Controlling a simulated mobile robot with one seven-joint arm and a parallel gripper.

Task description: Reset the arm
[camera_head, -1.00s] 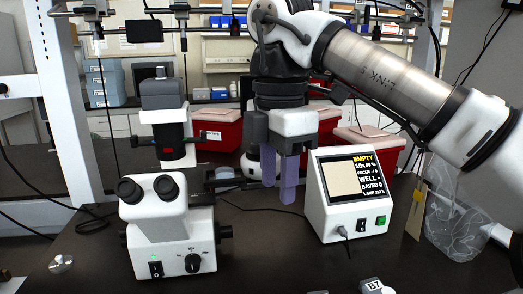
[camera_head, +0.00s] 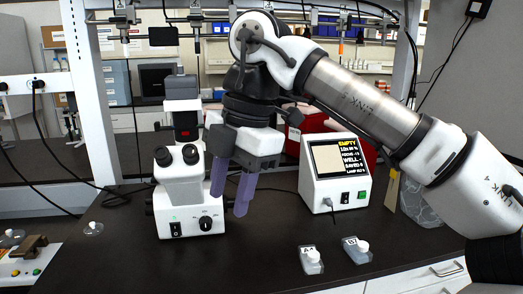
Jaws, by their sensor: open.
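My arm reaches in from the right of the head view and bends down at its wrist. My gripper (camera_head: 232,192) points down with its two purple fingers apart, and nothing shows between them. It hangs just right of the white microscope (camera_head: 182,185) and partly in front of it, above the dark bench. I cannot tell how far the fingers are from the microscope.
A white display box (camera_head: 335,172) stands right of my gripper, its screen reading "EMPTY". Two small labelled pieces (camera_head: 311,260) and (camera_head: 357,250) lie at the bench front. A small device (camera_head: 22,262) sits at far left. The dark bench (camera_head: 262,232) has clear room in front.

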